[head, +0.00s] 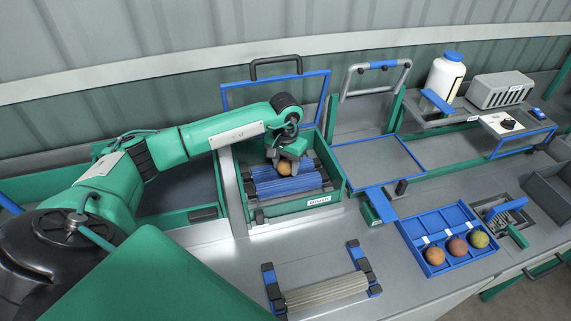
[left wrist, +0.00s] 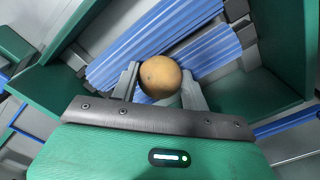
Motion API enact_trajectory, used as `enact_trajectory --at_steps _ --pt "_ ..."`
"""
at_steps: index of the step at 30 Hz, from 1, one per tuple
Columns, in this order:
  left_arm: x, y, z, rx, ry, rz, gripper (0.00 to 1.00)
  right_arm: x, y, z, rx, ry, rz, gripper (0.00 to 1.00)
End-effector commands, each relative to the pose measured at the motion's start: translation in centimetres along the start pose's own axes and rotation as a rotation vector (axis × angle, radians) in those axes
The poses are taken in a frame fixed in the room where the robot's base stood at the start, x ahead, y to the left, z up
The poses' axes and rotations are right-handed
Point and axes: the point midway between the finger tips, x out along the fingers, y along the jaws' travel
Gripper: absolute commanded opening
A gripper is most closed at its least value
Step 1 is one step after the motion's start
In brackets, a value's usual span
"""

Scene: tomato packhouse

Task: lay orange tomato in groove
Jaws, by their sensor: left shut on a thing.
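The orange tomato (head: 284,169) is between the fingers of my left gripper (head: 287,160), which is shut on it. In the left wrist view the round tomato (left wrist: 160,77) sits between the two grey fingertips of the left gripper (left wrist: 160,88). It is right over the blue ribbed brush rollers (head: 290,187), which also show in the left wrist view (left wrist: 155,40). The groove between the rollers is partly hidden by the tomato and gripper. I cannot tell whether the tomato touches the rollers. My right gripper is not in view.
The rollers lie inside a green-walled box (head: 300,207) labelled as a brush. A blue tray (head: 470,263) with three tomatoes stands at the right. A grey roller rack (head: 326,291) is at the front. A white bottle (head: 445,75) stands at the back right.

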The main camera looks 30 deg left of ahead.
Motion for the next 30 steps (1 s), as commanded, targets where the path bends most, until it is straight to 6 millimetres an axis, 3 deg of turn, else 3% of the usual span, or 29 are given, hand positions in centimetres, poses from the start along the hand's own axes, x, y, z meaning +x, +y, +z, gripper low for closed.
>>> enact_trajectory --at_steps 12,13,17,23,25,30 --pt "0.17 -0.01 -0.02 0.000 0.001 0.000 0.35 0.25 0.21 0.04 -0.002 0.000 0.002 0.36" --pt "0.17 -0.01 -0.02 0.000 0.001 0.000 0.48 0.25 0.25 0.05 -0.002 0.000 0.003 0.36" --pt "0.18 -0.01 -0.01 0.000 0.000 0.000 0.71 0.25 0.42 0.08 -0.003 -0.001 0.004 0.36" --pt "0.18 -0.01 -0.01 0.000 0.000 0.000 0.71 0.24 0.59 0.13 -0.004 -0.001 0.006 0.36" --pt "0.20 -0.01 -0.01 0.000 0.000 0.000 0.57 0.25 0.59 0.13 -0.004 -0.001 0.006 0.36" --pt "0.20 -0.01 0.00 0.000 0.000 0.000 0.57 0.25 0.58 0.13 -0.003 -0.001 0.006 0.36"
